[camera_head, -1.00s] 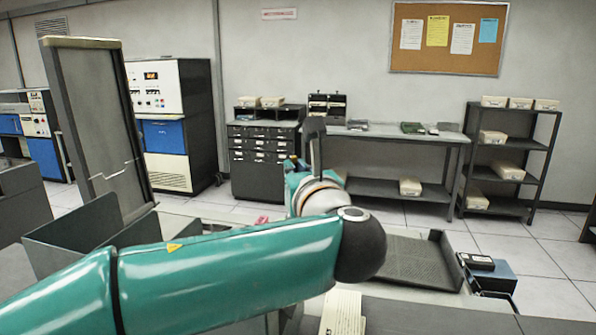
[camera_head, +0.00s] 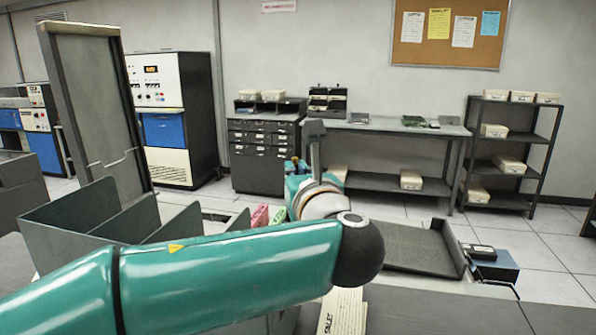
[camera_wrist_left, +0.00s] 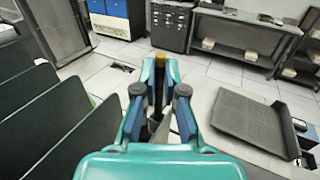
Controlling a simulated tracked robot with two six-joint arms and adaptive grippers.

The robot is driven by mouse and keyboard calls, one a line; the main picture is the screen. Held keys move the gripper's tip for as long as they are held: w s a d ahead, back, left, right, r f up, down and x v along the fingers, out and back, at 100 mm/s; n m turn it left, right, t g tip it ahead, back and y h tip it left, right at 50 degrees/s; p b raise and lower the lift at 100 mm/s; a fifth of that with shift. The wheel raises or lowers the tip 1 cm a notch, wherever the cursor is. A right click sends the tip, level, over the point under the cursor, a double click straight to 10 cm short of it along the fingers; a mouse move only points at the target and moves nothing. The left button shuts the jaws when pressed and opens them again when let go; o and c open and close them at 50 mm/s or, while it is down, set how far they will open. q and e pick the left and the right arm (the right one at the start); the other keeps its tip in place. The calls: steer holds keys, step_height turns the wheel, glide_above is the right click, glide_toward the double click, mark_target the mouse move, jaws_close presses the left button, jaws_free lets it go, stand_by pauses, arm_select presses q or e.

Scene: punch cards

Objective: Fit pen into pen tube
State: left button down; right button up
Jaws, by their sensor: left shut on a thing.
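My left gripper (camera_head: 296,164) is at the end of the teal arm, above the work surface near the middle of the head view. In the left wrist view its two fingers (camera_wrist_left: 160,72) are closed together on a small thing with a yellowish end (camera_wrist_left: 160,57). This may be the pen, but most of it is hidden by the fingers. I cannot pick out the pen tube in either view. My right gripper does not show.
A grey divided rack (camera_head: 85,215) stands at the left, with pink cards (camera_head: 260,216) and green cards (camera_head: 277,214) beyond it. A dark tray (camera_head: 408,243) and a small dark box (camera_head: 497,268) lie right. Pale cards (camera_head: 342,312) lie in front.

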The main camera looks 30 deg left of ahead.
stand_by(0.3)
arm_select(q)
steer(key=c, duration=1.2)
jaws_free()
steer(key=v, duration=1.2)
